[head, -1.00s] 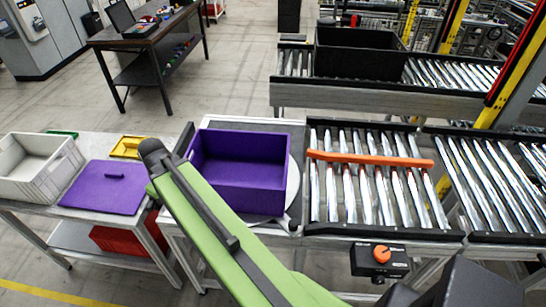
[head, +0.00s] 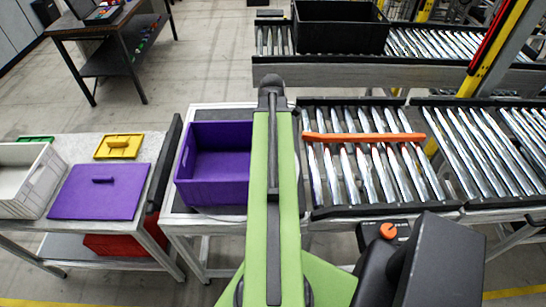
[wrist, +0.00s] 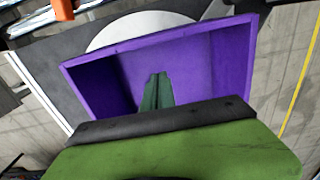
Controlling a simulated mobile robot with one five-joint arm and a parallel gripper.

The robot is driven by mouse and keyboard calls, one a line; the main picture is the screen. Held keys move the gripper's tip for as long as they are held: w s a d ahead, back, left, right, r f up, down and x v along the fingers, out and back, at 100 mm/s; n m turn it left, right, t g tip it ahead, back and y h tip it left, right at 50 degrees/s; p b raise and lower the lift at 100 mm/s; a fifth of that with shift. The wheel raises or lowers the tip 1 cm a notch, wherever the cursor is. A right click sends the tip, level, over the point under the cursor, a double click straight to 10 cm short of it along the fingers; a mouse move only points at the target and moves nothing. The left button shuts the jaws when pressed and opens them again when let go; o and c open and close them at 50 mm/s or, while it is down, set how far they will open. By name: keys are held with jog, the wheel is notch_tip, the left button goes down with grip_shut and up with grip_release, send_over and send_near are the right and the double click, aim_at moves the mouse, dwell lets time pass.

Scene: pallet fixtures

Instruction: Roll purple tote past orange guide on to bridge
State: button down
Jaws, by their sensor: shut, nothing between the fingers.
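The purple tote (head: 212,193) is open-topped and empty, and sits on the transfer table left of the rollers. My arm hides its right side in the head view. The orange guide (head: 364,138) is a bar lying across the roller section (head: 395,195) to the right; an orange piece also shows in the wrist view (wrist: 63,9). My gripper (wrist: 158,76) is shut and empty. In the wrist view its fingers show against the inside of the tote (wrist: 222,62); I cannot tell whether they touch it. I cannot tell which part is the bridge.
A side table at left holds a purple lid (head: 100,195), a yellow lid (head: 119,146) and a grey tote (head: 30,180). A red bin (head: 112,245) is below. A black tote (head: 340,28) stands on the back conveyor. A control box with an orange knob (head: 388,231) is in front of the rollers.

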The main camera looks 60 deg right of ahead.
jog(key=f+b, duration=1.1)
jog(key=shift+w+a, duration=0.1)
jog(key=shift+w, duration=0.2)
jog(key=shift+s+d+r+p, duration=0.25)
jog(key=shift+s+d, duration=0.3)
jog(key=shift+s, duration=0.35)
jog(key=shift+s+d+r+p, duration=0.25)
jog(key=shift+s+d, duration=0.25)
jog(key=shift+s, duration=0.35)
